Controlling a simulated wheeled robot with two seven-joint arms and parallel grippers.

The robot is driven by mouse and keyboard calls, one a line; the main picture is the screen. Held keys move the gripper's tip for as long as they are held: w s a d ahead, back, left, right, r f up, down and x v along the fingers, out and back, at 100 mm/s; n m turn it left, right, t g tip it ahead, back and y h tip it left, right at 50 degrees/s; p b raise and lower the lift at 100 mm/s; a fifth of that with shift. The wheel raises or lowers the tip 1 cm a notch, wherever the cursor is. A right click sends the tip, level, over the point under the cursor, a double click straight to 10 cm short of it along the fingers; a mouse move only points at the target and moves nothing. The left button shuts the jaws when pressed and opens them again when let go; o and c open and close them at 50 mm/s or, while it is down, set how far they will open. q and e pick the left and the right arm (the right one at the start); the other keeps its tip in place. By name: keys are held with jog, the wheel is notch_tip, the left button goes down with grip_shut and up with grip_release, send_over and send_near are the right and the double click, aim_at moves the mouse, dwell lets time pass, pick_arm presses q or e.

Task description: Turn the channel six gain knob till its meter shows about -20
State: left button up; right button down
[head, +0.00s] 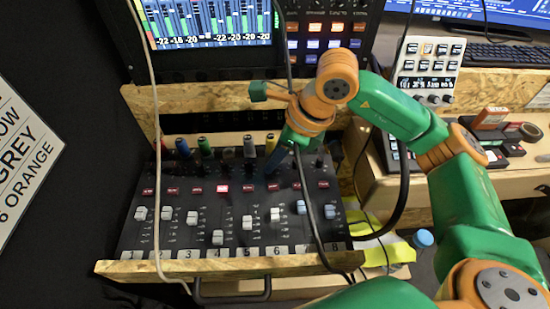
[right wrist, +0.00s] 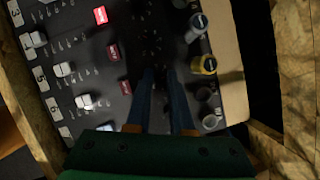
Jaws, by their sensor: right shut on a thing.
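The mixer (head: 235,235) is a black panel with a row of faders numbered along its front. My right gripper (head: 273,168) points down at the channel six column, in front of the yellow plug. In the right wrist view its two blue fingers (right wrist: 160,75) reach in line with the channel six red button (right wrist: 125,87). The gripper is shut on the channel six gain knob, which is mostly hidden between the fingertips. The meter screen (head: 210,22) shows bars with numbers below; the sixth number seems to read about -20, in small digits. My left gripper is not in view.
A row of coloured plugs, including a yellow one (right wrist: 204,65), stands close behind the fingers. Black cables hang over the mixer's right side, and a pale cable crosses its left. A wooden rail (head: 200,98) lies behind. A keypad device (head: 430,70) stands at right.

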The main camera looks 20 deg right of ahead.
dwell(0.3)
jog(key=c, duration=0.8)
grip_release()
jog(key=v, duration=0.7)
jog(key=shift+s, duration=0.1)
